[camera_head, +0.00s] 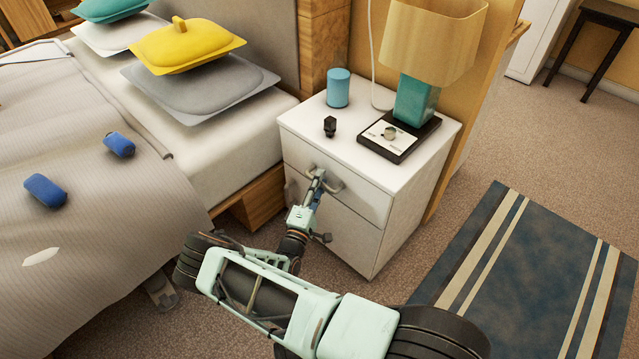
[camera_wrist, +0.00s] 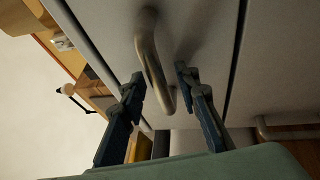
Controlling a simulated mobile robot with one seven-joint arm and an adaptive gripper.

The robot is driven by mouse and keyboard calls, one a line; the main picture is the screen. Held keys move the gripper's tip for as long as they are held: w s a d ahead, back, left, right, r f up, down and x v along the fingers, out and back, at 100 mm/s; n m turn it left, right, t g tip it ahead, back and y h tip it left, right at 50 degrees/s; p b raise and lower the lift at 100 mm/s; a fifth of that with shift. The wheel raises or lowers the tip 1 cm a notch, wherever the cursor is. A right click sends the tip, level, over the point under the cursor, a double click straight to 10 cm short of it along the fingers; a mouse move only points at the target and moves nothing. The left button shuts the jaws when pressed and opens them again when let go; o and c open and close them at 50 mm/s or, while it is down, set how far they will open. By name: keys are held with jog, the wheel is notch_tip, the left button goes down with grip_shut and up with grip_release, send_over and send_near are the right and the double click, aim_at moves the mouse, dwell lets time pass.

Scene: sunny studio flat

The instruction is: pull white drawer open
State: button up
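The white nightstand (camera_head: 392,222) has two drawers. The upper white drawer (camera_head: 362,200) looks flush with the nightstand front, and its front also fills much of the wrist view (camera_wrist: 212,40). Its curved metal handle (camera_head: 328,178) shows in the wrist view (camera_wrist: 149,52) as a bent bar. My gripper (camera_head: 314,182) is at this handle. In the wrist view my gripper (camera_wrist: 160,75) has its two fingers apart, one on each side of the handle, with visible gaps. The lower drawer's handle is partly hidden behind my arm.
A lamp (camera_head: 414,98) on a dark base, a blue cylinder (camera_head: 338,88) and a small black object (camera_head: 330,126) stand on the nightstand top. The bed (camera_head: 215,150) is close on the left. A striped blue rug (camera_head: 535,280) lies on open floor at right.

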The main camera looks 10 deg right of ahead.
jog(key=shift+c, duration=0.3)
grip_shut()
jog(key=shift+a, duration=0.1)
jog(key=s+a+b, duration=0.1)
jog(key=s+a, duration=0.7)
jog(key=a, duration=0.3)
jog(key=s+a, duration=0.8)
jog(key=a, duration=0.3)
jog(key=shift+s+a+b, duration=0.15)
jog(key=shift+b, duration=0.2)
jog(key=shift+o, duration=0.3)
grip_release()
